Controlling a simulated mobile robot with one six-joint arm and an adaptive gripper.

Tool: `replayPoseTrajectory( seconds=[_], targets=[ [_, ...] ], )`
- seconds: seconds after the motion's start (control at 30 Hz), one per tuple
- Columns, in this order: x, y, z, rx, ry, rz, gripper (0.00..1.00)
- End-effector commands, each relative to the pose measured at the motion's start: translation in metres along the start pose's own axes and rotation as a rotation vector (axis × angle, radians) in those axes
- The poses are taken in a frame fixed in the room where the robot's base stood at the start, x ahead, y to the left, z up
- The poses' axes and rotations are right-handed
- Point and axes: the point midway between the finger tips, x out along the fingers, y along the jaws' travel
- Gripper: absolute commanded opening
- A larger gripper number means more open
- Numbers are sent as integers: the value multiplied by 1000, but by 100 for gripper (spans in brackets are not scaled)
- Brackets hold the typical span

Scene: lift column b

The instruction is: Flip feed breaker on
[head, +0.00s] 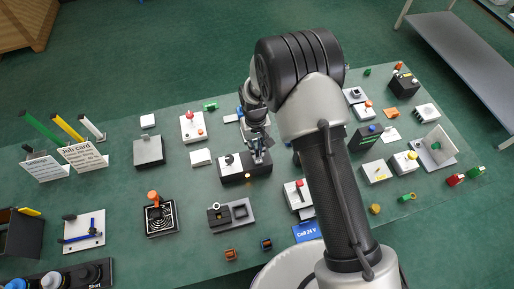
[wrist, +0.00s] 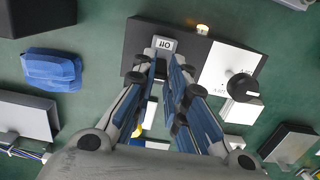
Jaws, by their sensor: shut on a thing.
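The breaker box (head: 238,177) is a black block on the green table, with a grey labelled piece at one end and a white plate with a black knob at the other. In the wrist view the box (wrist: 140,35) lies beyond my fingers. Its small grey labelled piece (wrist: 165,44) is right at my fingertips; I cannot read the label surely. My gripper (head: 260,157) reaches down onto the right part of the box. In the wrist view my gripper (wrist: 166,62) is shut at the grey piece, and its fingers hide part of it.
The black knob (wrist: 240,87) sits on the white plate close to my fingers. A box with a red knob (head: 191,127) and a white block (head: 201,157) stand to the left. Many other devices crowd the table.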

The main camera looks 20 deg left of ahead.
Motion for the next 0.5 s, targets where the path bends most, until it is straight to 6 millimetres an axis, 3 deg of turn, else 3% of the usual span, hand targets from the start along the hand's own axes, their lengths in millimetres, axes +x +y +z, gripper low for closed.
replayPoseTrajectory(
  seconds=[0.5],
  targets=[
    [6, 0, -16, 1, -282, 0, 0]
  ],
)
